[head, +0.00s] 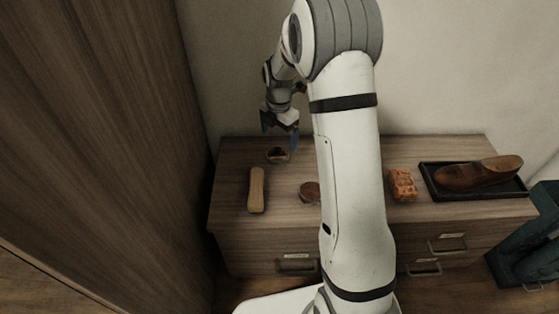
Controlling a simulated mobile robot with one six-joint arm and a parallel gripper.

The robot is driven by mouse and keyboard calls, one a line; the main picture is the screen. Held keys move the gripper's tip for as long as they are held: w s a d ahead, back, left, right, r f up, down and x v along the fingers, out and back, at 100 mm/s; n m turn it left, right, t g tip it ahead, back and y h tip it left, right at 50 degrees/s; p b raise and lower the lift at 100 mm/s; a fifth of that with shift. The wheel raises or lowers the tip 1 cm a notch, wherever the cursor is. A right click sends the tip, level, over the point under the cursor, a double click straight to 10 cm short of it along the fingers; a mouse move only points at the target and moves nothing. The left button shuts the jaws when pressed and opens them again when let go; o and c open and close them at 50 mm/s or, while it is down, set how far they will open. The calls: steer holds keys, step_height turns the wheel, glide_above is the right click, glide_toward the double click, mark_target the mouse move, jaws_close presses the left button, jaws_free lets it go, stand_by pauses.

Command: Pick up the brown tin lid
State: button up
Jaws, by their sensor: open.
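A small round brown item (309,191) lies on the wooden cabinet top, its right part close against or behind my arm in the picture; it looks like a lid or a closed tin. A second small round item (277,155), dark inside with a brown rim, sits further back; it looks like an open tin. I cannot tell for certain which is the brown tin lid. My gripper (280,134) is open, pointing down above and close to the rear round item. Nothing shows between its fingers.
A tan brush-like block (257,190) lies at the left of the cabinet top (230,205). An orange patterned block (402,185) and a black tray (436,190) with a brown shoe-shaped piece (478,173) are at the right. A tall wooden panel (120,120) stands left.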

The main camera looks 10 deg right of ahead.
mark_target(278, 150)
steer(key=f+b, duration=0.1)
steer(key=f, duration=0.1)
steer(key=f+b, duration=0.1)
steer(key=f, duration=0.2)
steer(key=f+b, duration=0.1)
steer(key=f, duration=0.1)
steer(key=shift+w+a+f, duration=0.1)
steer(key=shift+w+f, duration=0.15)
steer(key=c, duration=0.9)
